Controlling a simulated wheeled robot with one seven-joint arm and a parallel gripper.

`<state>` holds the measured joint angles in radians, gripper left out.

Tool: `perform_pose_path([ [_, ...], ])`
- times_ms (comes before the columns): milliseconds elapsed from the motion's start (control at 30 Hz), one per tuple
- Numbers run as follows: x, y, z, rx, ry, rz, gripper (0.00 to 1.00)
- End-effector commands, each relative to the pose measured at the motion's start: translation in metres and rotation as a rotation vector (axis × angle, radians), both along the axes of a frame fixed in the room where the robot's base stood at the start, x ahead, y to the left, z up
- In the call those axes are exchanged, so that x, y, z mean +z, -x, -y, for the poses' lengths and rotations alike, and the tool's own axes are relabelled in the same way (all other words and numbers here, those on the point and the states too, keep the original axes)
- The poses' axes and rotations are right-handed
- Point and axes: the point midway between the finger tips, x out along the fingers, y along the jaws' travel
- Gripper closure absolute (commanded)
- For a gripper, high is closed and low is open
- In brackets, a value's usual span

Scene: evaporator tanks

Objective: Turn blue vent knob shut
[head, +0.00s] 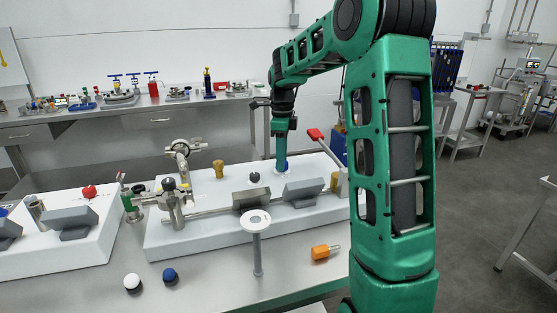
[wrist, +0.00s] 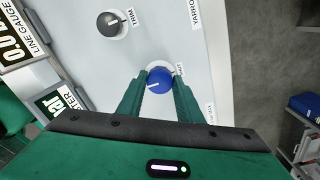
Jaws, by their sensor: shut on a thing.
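The blue vent knob (wrist: 159,80) sits on a white panel in the wrist view, with a white pointer line running to the lower left across its top. A small label beside its right side appears to read "SHUT". My gripper (wrist: 159,86) has one finger on each side of the knob and is shut on it. In the head view, my gripper (head: 281,152) points down over the blue knob (head: 281,166) at the back of the white tank unit (head: 200,240). The fingers partly hide the knob there.
A black knob labelled "TRIM" (wrist: 112,23) is up and left of the blue knob. Two grey gauge boxes (head: 304,189) stand in front, and a red-handled lever (head: 315,135) rises to the right. A loose blue-topped knob (head: 170,275) and white-topped knob (head: 132,281) lie on the bench.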

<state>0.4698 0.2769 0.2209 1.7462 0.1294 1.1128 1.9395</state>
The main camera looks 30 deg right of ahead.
Motion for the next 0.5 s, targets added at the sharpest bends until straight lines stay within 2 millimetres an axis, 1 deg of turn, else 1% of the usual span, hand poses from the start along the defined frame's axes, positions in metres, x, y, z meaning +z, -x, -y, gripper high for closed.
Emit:
perform_pose_path([
  [267, 0.0016, -0.0029, 0.0016, 0.099, 0.003, 0.008, 0.90],
  [500, 0.0022, -0.0034, 0.0033, 0.288, 0.004, 0.010, 0.90],
])
